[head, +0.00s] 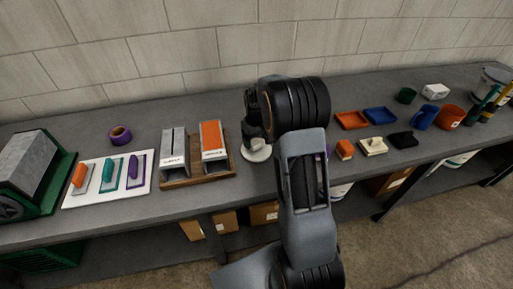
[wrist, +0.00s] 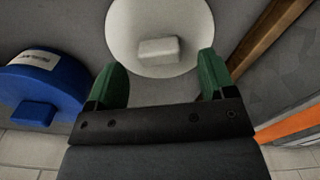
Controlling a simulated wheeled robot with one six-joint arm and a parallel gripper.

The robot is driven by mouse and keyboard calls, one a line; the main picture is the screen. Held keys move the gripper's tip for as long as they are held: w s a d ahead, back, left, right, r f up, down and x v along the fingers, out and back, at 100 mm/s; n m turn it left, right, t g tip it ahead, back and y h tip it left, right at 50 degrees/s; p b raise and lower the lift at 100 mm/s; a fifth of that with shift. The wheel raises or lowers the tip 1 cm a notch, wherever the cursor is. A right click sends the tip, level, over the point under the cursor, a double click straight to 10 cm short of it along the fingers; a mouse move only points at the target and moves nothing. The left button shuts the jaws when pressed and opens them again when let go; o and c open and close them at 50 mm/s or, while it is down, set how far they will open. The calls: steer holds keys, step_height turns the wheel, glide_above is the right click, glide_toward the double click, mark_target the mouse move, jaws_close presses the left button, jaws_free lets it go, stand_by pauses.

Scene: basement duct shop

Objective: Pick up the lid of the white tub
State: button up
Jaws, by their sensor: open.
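The white tub's lid (wrist: 133,22) is round, with a raised block-shaped knob (wrist: 160,51) in its middle. It fills the top middle of the wrist view. In the head view the white tub (head: 257,154) shows only in part, below my gripper (head: 254,135). In the wrist view my gripper (wrist: 160,70) is open, its two green fingers spread to either side of the knob with clear gaps. The fingers are over the lid's near part and hold nothing. I cannot tell how high they are above it. The tub's body is mostly hidden.
A blue lidded tub (wrist: 42,84) with a label stands close on the left in the wrist view. A wooden tray (head: 187,183) with two upright boxes is close to the white tub. A trowel board (head: 68,200) lies farther left; trays (head: 351,120) lie right.

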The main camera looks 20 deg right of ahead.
mark_target(256, 147)
steer(key=shift+f, duration=1.4)
steer(key=c, duration=1)
